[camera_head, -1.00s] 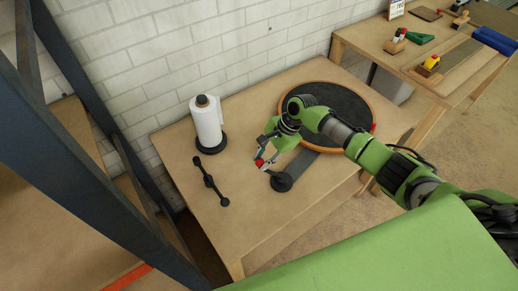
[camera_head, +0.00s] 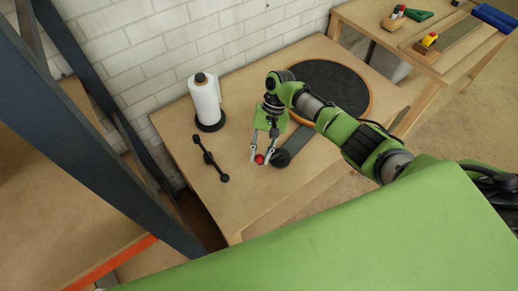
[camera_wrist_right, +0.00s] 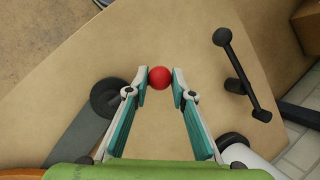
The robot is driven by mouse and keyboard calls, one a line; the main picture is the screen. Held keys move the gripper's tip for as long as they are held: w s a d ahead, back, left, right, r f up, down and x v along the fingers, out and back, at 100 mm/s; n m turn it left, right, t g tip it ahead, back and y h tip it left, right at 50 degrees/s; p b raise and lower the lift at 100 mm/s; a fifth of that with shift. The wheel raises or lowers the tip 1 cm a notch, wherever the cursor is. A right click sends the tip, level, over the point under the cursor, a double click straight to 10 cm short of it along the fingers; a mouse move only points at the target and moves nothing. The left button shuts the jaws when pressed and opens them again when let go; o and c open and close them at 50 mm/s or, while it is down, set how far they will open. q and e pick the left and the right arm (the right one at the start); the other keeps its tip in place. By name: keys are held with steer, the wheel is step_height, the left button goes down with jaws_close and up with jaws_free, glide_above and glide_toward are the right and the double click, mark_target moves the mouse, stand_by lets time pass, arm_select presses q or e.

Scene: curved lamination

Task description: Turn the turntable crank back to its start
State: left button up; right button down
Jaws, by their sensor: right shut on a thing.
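The turntable, a dark round disc with a wooden rim (camera_head: 368,80), sits on the wooden table. A grey flat arm runs from it to a dark round crank hub (camera_head: 280,158), also in the right wrist view (camera_wrist_right: 108,98). The crank's red ball knob (camera_wrist_right: 160,77) lies to the left of the hub in the head view. My right gripper (camera_head: 259,158) is shut on the red knob, one fingertip on each side. The crank's link between hub and knob is mostly hidden by the finger. My left gripper is not in view.
A white paper roll (camera_head: 206,98) on a dark stand and a black bar with round ends (camera_head: 210,158) stand to the left on the table. A second table with tools (camera_head: 420,60) is at the upper right. A dark blue rack post (camera_head: 90,130) is at left.

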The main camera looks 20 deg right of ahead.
steer(key=shift+s+n, duration=0.4)
steer(key=shift+n, duration=0.4)
steer(key=c, duration=1.8)
jaws_free()
steer(key=shift+d, duration=0.1)
steer(key=shift+o, duration=0.2)
steer(key=v, duration=1.2)
steer(key=shift+w+a, duration=0.25)
steer(key=shift+w, duration=0.05)
